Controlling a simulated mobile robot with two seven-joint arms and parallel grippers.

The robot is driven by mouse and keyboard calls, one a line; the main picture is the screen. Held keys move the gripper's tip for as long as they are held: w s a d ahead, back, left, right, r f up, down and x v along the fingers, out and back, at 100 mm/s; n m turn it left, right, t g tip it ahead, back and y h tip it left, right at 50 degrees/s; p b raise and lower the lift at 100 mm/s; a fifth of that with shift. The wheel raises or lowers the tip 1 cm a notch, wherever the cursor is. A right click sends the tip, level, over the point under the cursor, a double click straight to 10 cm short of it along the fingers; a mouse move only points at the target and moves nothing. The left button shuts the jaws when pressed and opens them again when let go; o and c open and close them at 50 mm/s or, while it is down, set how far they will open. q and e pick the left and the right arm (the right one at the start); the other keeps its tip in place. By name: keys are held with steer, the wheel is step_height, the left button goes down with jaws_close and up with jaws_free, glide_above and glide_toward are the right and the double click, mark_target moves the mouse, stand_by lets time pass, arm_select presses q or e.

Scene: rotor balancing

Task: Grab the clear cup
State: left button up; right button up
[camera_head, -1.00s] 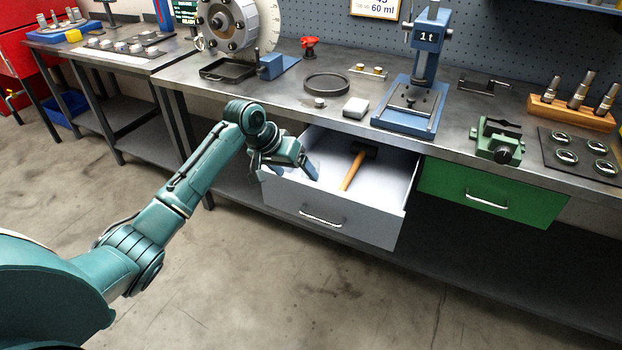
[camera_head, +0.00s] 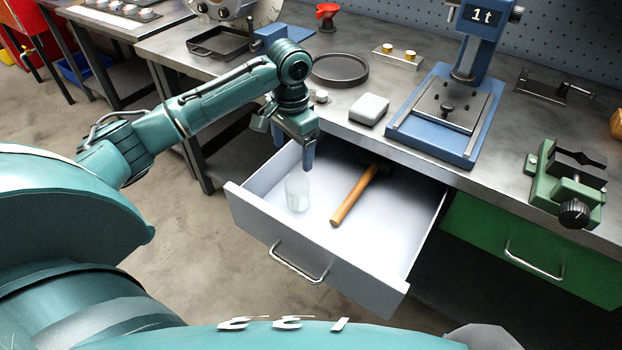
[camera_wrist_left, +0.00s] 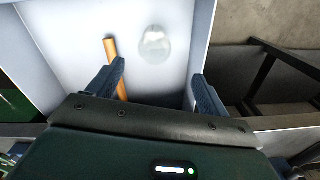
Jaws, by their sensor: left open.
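The clear cup (camera_head: 298,192) stands in the open grey drawer, near its left wall. It also shows from above in the left wrist view (camera_wrist_left: 155,45), beyond my fingers and between their lines. My left gripper (camera_head: 308,160) points down over the back left part of the drawer, behind and above the cup. In the left wrist view its two blue fingers (camera_wrist_left: 158,80) are apart with nothing between them. The gripper does not appear to touch the cup. My right gripper is not in view.
A hammer with a wooden handle (camera_head: 354,195) lies right of the cup in the drawer (camera_head: 300,235). The drawer's walls surround both. A closed green drawer (camera_head: 530,245) is at right.

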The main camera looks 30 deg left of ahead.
arm_select(q)
glide_toward(297, 189)
steer(key=s+f, duration=0.2)
steer(key=s, duration=0.1)
steer(key=shift+w+d+f+b, duration=0.15)
steer(key=shift+d+f+b, duration=0.1)
steer(key=shift+f, duration=0.6)
steer(key=shift+w+d+f+b, duration=0.15)
steer(key=shift+d+f+b, duration=0.1)
steer(key=shift+f, duration=0.6)
steer(key=shift+w+d+f+b, duration=0.15)
steer(key=shift+f+b, duration=0.1)
steer(key=shift+f, duration=0.6)
steer(key=shift+r, duration=0.1)
steer(key=c, duration=1.1)
